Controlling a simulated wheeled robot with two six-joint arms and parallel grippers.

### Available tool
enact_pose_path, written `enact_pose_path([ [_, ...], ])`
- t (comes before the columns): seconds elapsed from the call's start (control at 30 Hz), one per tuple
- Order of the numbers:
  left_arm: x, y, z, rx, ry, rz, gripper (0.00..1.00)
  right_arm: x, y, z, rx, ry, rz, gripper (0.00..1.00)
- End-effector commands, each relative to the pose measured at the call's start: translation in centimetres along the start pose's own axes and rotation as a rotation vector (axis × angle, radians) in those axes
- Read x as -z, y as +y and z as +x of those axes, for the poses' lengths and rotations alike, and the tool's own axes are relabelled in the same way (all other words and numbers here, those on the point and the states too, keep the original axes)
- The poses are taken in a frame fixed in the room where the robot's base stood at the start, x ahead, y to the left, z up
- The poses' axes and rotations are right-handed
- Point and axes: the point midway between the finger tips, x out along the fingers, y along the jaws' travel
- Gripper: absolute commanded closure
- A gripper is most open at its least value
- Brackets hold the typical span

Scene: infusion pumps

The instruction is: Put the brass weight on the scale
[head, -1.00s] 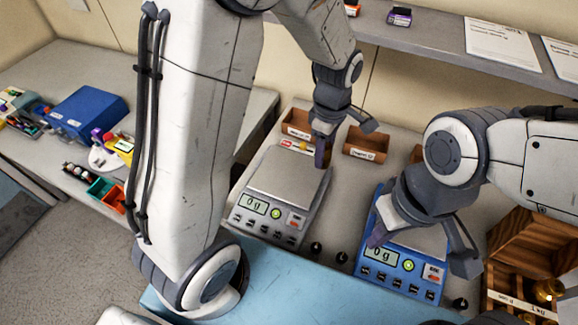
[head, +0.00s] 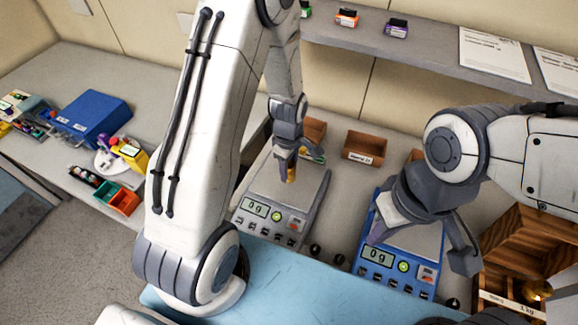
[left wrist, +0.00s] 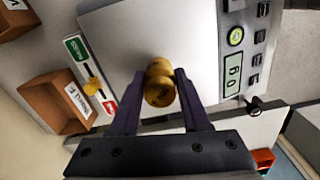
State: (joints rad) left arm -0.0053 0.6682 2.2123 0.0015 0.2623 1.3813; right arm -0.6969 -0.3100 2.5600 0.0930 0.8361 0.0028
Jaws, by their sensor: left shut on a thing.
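My left gripper (head: 289,165) is shut on a brass weight (head: 291,175) over the plate of the grey scale (head: 262,190). In the left wrist view the knobbed brass weight (left wrist: 160,86) sits between the two dark fingers (left wrist: 158,88), with the pale scale plate (left wrist: 190,30) behind it. I cannot tell whether it touches the plate. The grey scale's display reads 0 g. My right gripper (head: 421,245) is open and empty, its fingers spread over the blue scale (head: 390,262), which also reads 0 g.
A wooden box (head: 505,240) with brass weights stands at the lower right. Small brown bins (head: 364,147) line the back, beside a green and red slider sign (left wrist: 90,72). A shelf (head: 430,55) runs above. Blue case and coloured bins stand left.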

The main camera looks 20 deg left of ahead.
Motion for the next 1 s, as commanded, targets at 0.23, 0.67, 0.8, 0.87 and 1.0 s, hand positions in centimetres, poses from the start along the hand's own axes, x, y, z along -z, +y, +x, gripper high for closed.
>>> enact_pose_path([
  [0.23,0.0,0.1,0.1,-0.003,0.0,0.0,1.0,0.0,0.0,0.2,0.0,0.0,0.0,1.0],
  [0.67,0.0,0.0,0.2,-0.001,0.0,0.0,0.24,0.0,0.0,0.2,0.0,0.0,0.0,1.0],
  [0.8,0.0,0.1,-0.3,-0.003,0.0,0.0,0.24,0.0,0.0,0.0,0.0,0.0,0.0,1.0],
  [0.87,0.0,0.2,-0.8,-0.006,0.001,0.0,0.24,0.0,0.0,0.3,0.0,0.0,0.0,1.0],
  [1.0,0.0,0.2,-3.0,-0.009,0.002,0.0,0.24,-0.1,0.1,0.8,0.0,0.0,0.0,1.0],
])
